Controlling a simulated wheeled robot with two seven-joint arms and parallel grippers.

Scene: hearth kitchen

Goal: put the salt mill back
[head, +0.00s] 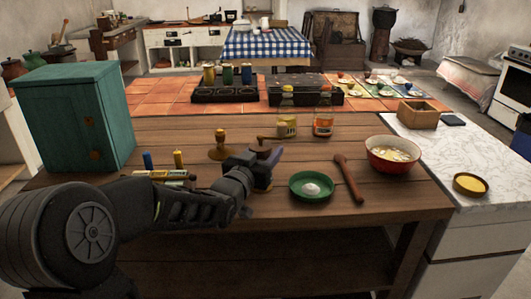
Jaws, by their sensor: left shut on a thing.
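What looks like the salt mill (264,150), a dark brown piece with a crank-like top, stands upright at my left gripper (262,172) in the head view. The gripper is shut on it, low over the middle of the wooden table (330,130). The gripper hides the mill's lower part, so I cannot tell whether it touches the table. A lighter brown wooden piece with a knob and a wide base (220,147) stands just left of it. My right gripper is not in view.
A green plate (311,187) with a white heap, a wooden spoon (348,177) and a red bowl (393,154) are to the right. Two bottles (287,115) stand behind. A teal cabinet (70,115) is at left. A dark compartment rack (224,96) holds jars on the tiles.

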